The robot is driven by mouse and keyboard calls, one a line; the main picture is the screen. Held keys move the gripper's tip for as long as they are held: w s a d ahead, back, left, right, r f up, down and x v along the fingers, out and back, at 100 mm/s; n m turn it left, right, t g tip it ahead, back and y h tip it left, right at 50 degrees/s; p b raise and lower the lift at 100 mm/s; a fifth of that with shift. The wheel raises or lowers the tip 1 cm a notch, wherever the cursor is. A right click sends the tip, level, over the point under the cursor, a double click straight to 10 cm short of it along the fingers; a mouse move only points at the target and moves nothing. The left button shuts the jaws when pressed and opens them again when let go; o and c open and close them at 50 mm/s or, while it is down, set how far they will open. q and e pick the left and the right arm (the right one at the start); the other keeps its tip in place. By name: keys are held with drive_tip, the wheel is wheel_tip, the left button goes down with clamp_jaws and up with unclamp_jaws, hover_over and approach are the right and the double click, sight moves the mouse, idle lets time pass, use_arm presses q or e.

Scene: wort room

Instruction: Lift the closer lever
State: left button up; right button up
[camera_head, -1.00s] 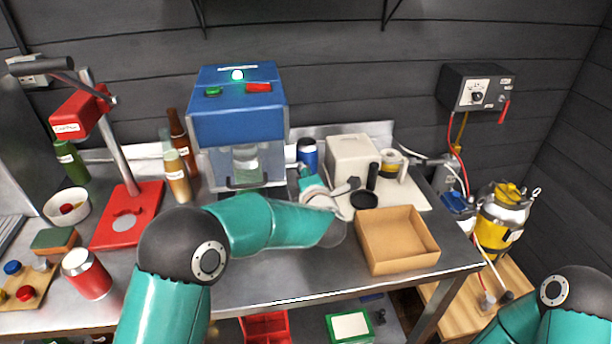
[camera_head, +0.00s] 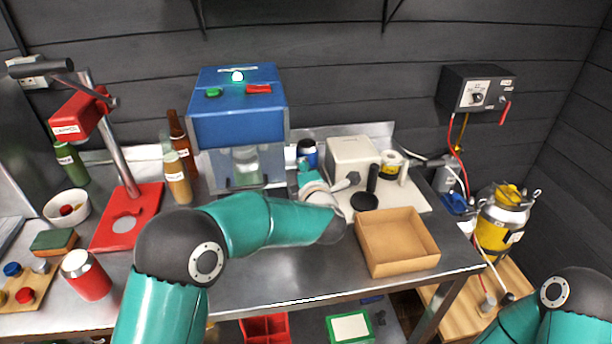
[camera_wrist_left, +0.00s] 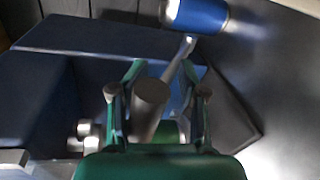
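A red stand (camera_head: 123,226) with a post is at the left in the head view. A lever with a dark grip (camera_head: 40,67) sticks out from its top, far from my grippers. My left gripper (camera_head: 306,179) is beside the blue machine (camera_head: 237,118), partly hidden by my forearm. In the left wrist view, my gripper's fingers (camera_wrist_left: 157,100) are apart on either side of a round brown-grey knob (camera_wrist_left: 151,91). A metal rod (camera_wrist_left: 181,58) runs near the knob; I cannot tell whether they join. Gaps show beside the knob. My right gripper is outside the frames.
A blue can (camera_head: 308,153) stands close to my left gripper and also shows in the wrist view (camera_wrist_left: 198,14). A white box (camera_head: 352,158) and an open cardboard box (camera_head: 397,243) are to the right. Several bottles stand between the red stand and the blue machine.

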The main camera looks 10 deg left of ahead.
use_arm(q)
drive_tip(key=shift+s+f, duration=0.1)
drive_tip(key=shift+f, duration=0.25)
drive_tip(key=shift+s+d, duration=0.25)
drive_tip(key=shift+s, duration=0.2)
drive_tip(key=v, duration=1.1)
drive_tip(key=shift+a+r, duration=0.1)
